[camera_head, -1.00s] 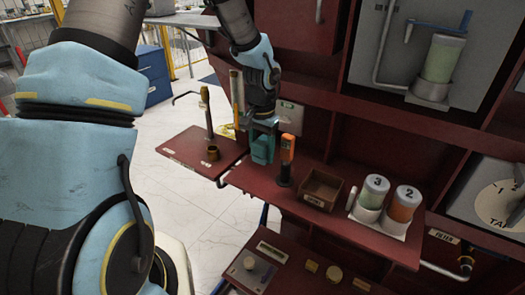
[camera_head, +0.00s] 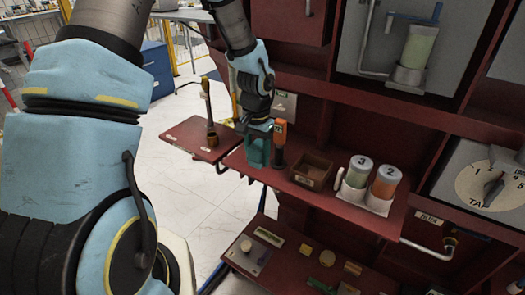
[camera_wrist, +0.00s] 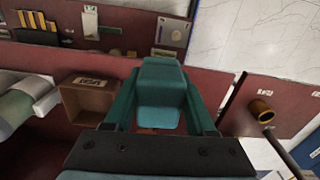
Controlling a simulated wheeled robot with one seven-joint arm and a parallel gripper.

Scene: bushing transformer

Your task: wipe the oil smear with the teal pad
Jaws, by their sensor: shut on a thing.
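My gripper (camera_head: 258,150) is shut on the teal pad (camera_head: 257,154), over the left end of the dark red shelf (camera_head: 235,160). The pad is left of the orange-topped tool. In the wrist view the pad (camera_wrist: 160,92) sits between the fingers of my gripper (camera_wrist: 160,110). I cannot tell whether the pad touches the shelf. I cannot make out the oil smear in either view; the pad and gripper hide part of the shelf.
An orange-topped tool (camera_head: 280,132) stands close right of the pad. An open brown box (camera_head: 311,171) and jars 3 (camera_head: 358,172) and 2 (camera_head: 386,181) stand further right. A side shelf (camera_head: 190,135) with a brass cup (camera_head: 212,141) is to the left.

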